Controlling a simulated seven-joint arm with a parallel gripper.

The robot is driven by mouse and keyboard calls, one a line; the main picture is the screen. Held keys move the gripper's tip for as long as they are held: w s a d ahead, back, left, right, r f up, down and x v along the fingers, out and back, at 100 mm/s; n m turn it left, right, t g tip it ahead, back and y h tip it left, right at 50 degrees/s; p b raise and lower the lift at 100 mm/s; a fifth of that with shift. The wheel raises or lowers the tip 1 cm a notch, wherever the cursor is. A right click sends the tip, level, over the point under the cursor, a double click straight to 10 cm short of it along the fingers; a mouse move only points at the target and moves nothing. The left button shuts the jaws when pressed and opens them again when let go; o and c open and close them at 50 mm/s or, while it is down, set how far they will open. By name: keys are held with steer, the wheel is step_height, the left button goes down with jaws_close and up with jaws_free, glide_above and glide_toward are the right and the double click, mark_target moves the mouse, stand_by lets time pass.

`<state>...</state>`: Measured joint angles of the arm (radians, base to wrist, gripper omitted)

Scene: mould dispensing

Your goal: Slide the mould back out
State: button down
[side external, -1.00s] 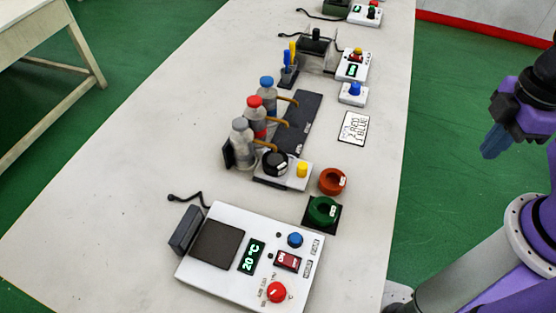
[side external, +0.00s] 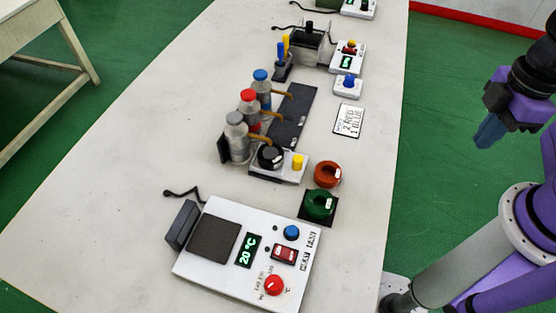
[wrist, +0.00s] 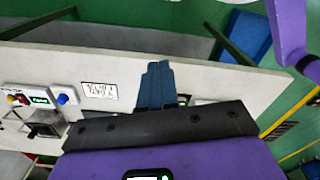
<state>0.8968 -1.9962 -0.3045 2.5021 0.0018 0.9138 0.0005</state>
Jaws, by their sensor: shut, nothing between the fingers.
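My gripper (side external: 488,130) has blue fingers, is shut and empty, and hangs off the right side of the table, apart from everything. It also shows in the wrist view (wrist: 155,85), fingers together. An orange-red ring (side external: 327,174) lies on the table, and a green ring (side external: 319,204) sits on a black square pad just in front of it. A black round piece (side external: 271,156) sits on a white base with a yellow button (side external: 298,162), near the three capped bottles. I cannot tell for sure which piece is the mould.
Bottles (side external: 236,138) with brown spouts stand along a dark strip (side external: 294,115). A white heater panel (side external: 219,275) reading 20 °C is in front. A handwritten card (side external: 349,120), a blue-button box (side external: 347,86) and a bracketed station (side external: 308,48) lie farther back. The left of the table is clear.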

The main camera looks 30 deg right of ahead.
steer(key=c, duration=1.3)
jaws_free()
steer(key=shift+a, duration=0.1)
steer(key=o, duration=0.4)
steer(key=w+a+m, duration=0.1)
steer(key=w+a, duration=0.2)
steer(key=a, duration=0.1)
steer(key=w+a+r+m, duration=0.1)
steer(key=w+a+m, duration=0.1)
steer(key=w+a, duration=0.2)
steer(key=w+a+m, duration=0.2)
steer(key=w+a, duration=0.1)
steer(key=w, duration=0.1)
steer(key=shift+a+r, duration=0.4)
steer(key=shift+c, duration=0.2)
steer(key=m, duration=0.6)
glide_toward(298, 158)
steer(key=f, duration=0.9)
steer(key=shift+a, duration=0.2)
steer(key=shift+w, duration=0.1)
jaws_close()
